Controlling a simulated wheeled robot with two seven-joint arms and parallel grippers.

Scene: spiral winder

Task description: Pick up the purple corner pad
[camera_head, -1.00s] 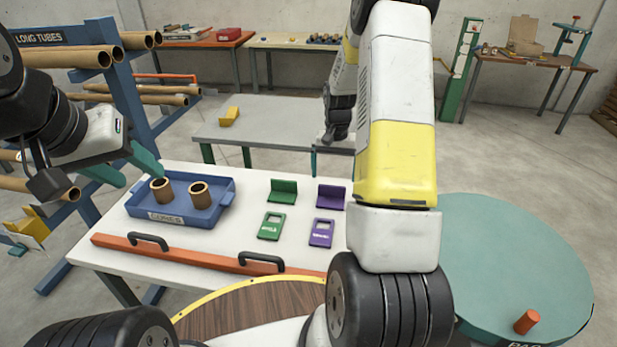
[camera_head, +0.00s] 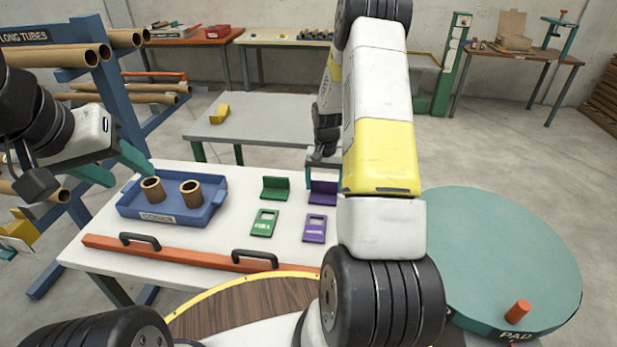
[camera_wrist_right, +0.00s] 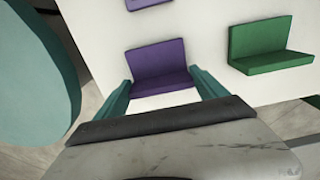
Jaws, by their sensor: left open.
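The purple corner pad (camera_head: 322,190) is an L-shaped piece on the white table, partly hidden by my right arm in the head view. In the right wrist view the purple corner pad (camera_wrist_right: 158,60) lies just ahead of and between the teal fingertips of my right gripper (camera_wrist_right: 160,77). That gripper is open and empty. In the head view its hand shows just behind the pad, with the fingers mostly hidden. My left gripper (camera_head: 114,166) is open and empty, left of the blue tray.
A green corner pad (camera_head: 275,188) stands beside the purple one. A blue tray (camera_head: 172,215) holds two brown cores. An orange bar (camera_head: 195,255) with black handles runs along the front edge. A round teal table (camera_head: 500,255) stands right.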

